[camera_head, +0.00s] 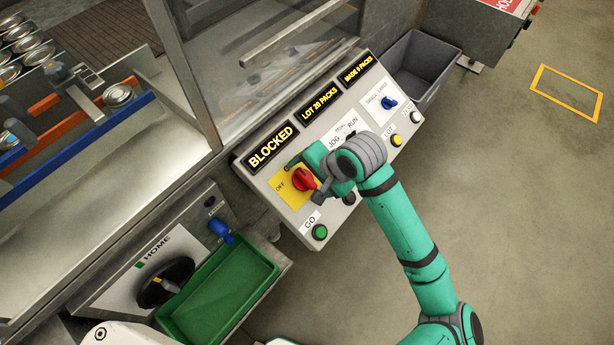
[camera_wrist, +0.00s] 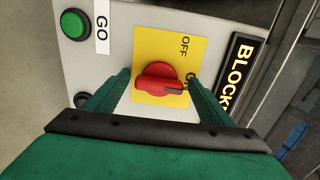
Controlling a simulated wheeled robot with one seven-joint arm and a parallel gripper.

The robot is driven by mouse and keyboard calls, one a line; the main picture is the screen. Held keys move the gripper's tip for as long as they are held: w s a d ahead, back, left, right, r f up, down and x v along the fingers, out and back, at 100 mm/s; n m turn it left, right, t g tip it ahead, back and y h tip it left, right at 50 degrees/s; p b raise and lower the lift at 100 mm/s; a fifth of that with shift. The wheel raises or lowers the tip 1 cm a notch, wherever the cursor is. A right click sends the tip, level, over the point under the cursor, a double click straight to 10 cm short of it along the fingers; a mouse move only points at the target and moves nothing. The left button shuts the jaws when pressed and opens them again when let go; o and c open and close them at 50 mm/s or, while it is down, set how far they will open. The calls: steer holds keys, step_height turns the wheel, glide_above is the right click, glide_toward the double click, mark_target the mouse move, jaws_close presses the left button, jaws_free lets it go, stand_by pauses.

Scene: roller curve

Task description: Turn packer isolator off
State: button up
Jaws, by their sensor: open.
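The packer isolator is a red rotary knob (camera_head: 303,179) on a yellow plate (camera_head: 287,191) on the sloping control panel. In the wrist view the knob (camera_wrist: 156,84) has a dark pointer line aimed right, towards a label beginning with O that is partly hidden by a finger. The OFF label (camera_wrist: 184,46) is above and to the right of the knob in that view. My gripper (camera_wrist: 161,78) is open, with one green finger on each side of the knob. I cannot tell whether either finger touches it. In the head view my gripper (camera_head: 316,170) covers part of the panel.
A green GO button (camera_head: 320,232) is near the knob. BLOCKED (camera_head: 271,147) and other displays line the panel's upper edge. A blue selector (camera_head: 389,103) and a yellow button (camera_head: 396,140) sit further right. A green tray (camera_head: 222,290) and HOME dial (camera_head: 165,284) are lower left.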

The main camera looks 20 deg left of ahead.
steer(key=shift+d, duration=0.15)
steer(key=c, duration=1)
steer(key=shift+c, duration=0.2)
steer(key=shift+n, duration=0.4)
steer(key=n, duration=0.3)
steer(key=shift+w+n, duration=0.1)
steer(key=shift+n, duration=0.3)
steer(key=n, duration=0.4)
steer(key=shift+r+n, duration=0.1)
steer(key=shift+n, duration=0.2)
steer(key=n, duration=0.8)
steer(key=shift+n, duration=0.3)
